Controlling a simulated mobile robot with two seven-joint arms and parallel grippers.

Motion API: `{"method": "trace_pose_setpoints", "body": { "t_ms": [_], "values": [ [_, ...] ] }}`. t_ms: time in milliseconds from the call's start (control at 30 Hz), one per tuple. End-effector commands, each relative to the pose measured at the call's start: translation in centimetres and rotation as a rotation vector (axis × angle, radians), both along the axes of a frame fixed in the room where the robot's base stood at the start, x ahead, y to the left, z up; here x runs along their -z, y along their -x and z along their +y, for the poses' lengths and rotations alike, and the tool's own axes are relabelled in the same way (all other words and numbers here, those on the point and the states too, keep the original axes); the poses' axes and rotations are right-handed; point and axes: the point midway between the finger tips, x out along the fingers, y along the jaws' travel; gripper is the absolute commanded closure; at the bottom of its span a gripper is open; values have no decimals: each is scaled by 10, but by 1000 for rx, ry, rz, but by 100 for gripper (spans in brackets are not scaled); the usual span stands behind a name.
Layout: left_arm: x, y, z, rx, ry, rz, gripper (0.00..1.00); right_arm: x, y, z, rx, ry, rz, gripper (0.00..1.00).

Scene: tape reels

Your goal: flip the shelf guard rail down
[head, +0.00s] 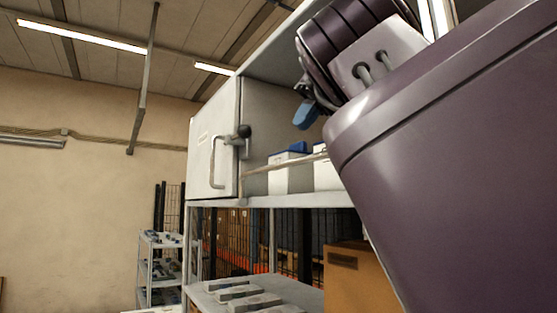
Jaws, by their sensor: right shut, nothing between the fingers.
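The guard rail (287,163) is a thin pale bar across the front of the upper shelf. It runs in front of white boxes with blue tops (291,170), a little above the shelf edge. Its right end is hidden behind my right arm. My right gripper (306,114), with blue fingertips, is shut and empty. In the picture it is above the rail and apart from it, in front of the shelf opening. My arm and wrist cover the right side of the view. My left gripper is not in view.
A white door or panel (206,150) with a bar handle (219,165) stands at the shelf's left end. Below, a lower shelf (210,297) holds several grey items, beside a cardboard box (352,280). A small rack (160,270) stands at the far left.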

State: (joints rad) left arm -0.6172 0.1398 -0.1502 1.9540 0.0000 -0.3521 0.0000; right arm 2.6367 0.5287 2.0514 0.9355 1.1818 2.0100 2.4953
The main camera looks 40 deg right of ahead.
Motion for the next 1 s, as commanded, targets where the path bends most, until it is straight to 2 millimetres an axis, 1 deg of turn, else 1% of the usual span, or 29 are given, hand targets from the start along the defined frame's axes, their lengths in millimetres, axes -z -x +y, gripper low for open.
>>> {"method": "trace_pose_setpoints", "body": {
  "t_ms": [167,267,367,600,733,900,1000],
  "values": [
    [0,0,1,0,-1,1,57,2,-1,1,0,1,2,100],
    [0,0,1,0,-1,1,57,8,-4,4,0,0,5,100],
    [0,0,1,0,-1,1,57,18,-9,9,2,1,6,100],
    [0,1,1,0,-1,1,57,51,-24,24,2,2,5,100],
    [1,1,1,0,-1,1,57,66,-31,31,2,1,3,100],
    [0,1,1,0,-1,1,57,79,-38,37,2,0,2,100],
    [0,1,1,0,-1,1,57,82,-39,38,0,1,1,100]
  ]
}}
